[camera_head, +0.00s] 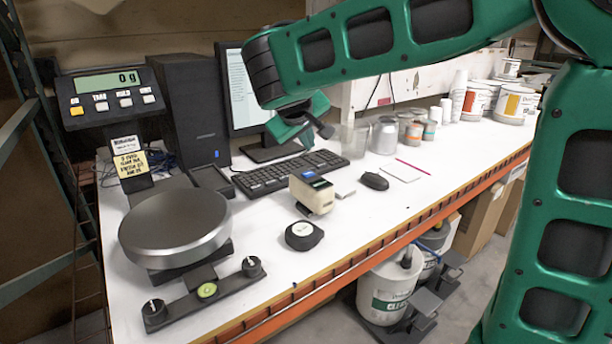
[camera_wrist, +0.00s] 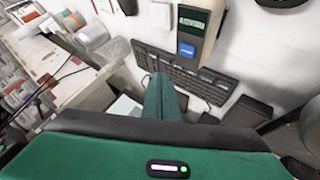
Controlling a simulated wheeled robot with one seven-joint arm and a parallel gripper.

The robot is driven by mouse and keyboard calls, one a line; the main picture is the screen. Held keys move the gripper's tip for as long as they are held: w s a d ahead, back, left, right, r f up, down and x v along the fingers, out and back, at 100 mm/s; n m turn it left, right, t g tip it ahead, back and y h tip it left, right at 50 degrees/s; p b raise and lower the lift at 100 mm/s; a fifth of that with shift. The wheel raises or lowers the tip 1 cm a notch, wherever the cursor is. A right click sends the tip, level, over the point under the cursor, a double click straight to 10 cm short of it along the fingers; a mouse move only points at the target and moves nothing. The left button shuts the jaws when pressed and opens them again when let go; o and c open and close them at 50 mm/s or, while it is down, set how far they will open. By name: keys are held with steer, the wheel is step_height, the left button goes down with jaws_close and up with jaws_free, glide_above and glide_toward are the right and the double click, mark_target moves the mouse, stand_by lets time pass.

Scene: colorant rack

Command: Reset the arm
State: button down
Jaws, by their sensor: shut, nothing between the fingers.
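My gripper (camera_head: 318,130) hangs in the air above the table, in front of the monitor and over the far end of the keyboard. It is shut and empty. In the wrist view its green finger part (camera_wrist: 165,98) points toward the keyboard (camera_wrist: 185,75). My green arm reaches across the top of the head view and down its right side.
The white table (camera_head: 365,225) holds a scale (camera_head: 175,228), a keyboard (camera_head: 290,172), a small label device (camera_head: 312,192), a tape measure (camera_head: 303,235) and a mouse (camera_head: 374,181). A monitor (camera_head: 240,90) stands behind. Cans and cups stand far right; a white bucket (camera_head: 385,290) sits below.

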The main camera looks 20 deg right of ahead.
stand_by(0.4)
steer(key=s+d+f+m+g, duration=0.3)
steer(key=s+d+f, duration=0.1)
steer(key=s+d, duration=0.5)
steer(key=s+d+f+m+g, duration=0.2)
steer(key=s+d+f, duration=0.1)
steer(key=s+d, duration=0.6)
steer(key=s+f+m+g+y, duration=0.1)
steer(key=s+f, duration=0.3)
steer(key=s, duration=0.6)
steer(key=s+f+m+g+y, duration=0.2)
steer(key=s+f+m+y, duration=0.1)
steer(key=s, duration=0.7)
steer(key=shift+s+f+y, duration=0.15)
steer(key=shift+f+y, duration=0.25)
steer(key=shift+f, duration=0.1)
steer(key=shift+a, duration=0.1)
steer(key=shift+w+f, duration=0.25)
steer(key=shift+w, duration=0.4)
